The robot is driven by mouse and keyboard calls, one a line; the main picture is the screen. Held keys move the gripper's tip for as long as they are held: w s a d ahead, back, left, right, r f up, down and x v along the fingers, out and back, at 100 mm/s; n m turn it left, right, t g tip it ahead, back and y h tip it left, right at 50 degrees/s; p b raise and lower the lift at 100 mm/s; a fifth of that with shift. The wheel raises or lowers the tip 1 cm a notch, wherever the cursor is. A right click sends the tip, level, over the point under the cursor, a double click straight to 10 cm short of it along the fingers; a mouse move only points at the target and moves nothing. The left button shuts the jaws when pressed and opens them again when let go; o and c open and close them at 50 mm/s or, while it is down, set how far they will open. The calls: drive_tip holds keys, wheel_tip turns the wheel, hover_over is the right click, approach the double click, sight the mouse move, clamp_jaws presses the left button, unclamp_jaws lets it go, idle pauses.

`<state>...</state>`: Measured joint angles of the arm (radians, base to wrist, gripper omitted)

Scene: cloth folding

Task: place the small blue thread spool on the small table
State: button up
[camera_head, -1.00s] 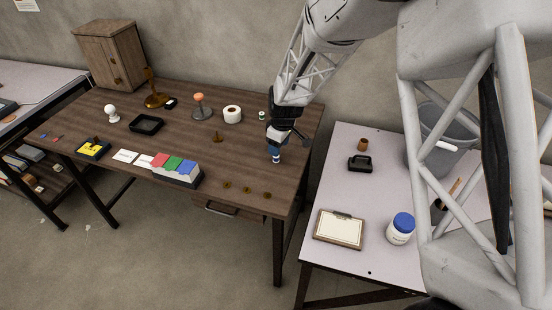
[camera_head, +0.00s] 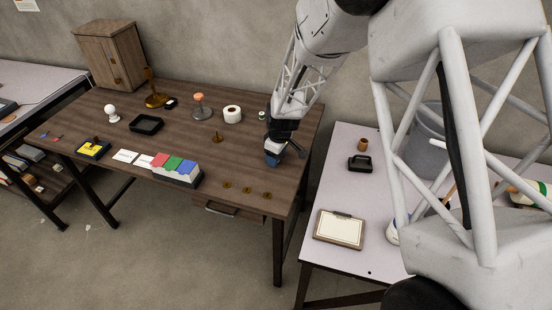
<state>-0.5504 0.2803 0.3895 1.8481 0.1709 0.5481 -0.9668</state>
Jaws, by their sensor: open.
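My gripper (camera_head: 275,158) is at the right part of the brown table (camera_head: 232,168), low over its top and near its right edge. Its jaws are open. A small blue patch shows at the fingertips, where the small blue thread spool was in sight earlier; the spool itself is mostly or wholly hidden by the gripper, and I cannot tell whether the fingers touch it. A pale-topped table (camera_head: 325,185) stands to the right of the brown table, with a gap between them.
On the pale table are a clipboard (camera_head: 339,229), a black tray (camera_head: 360,163), a brown cup (camera_head: 363,144) and a grey bin (camera_head: 428,135). On the brown table, a small green-and-white spool (camera_head: 262,116) and a white roll (camera_head: 232,114) stand behind my gripper.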

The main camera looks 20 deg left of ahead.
clamp_jaws()
idle(0.3)
drive_tip(key=shift+r, duration=0.15)
drive_tip(key=shift+r, duration=0.85)
drive_tip(key=shift+s+d+r, duration=0.1)
drive_tip(key=shift+s+r, duration=0.1)
drive_tip(key=shift+r, duration=0.7)
drive_tip(key=s+d, duration=0.2)
drive_tip(key=s, duration=0.2)
drive_tip(key=s+d+r, duration=0.1)
drive_tip(key=s+d, duration=0.2)
drive_tip(key=s, duration=0.1)
drive_tip(key=s+d, duration=0.3)
drive_tip(key=s, duration=0.2)
drive_tip(key=shift+s+d+r, duration=0.1)
drive_tip(key=shift+d+r, duration=0.05)
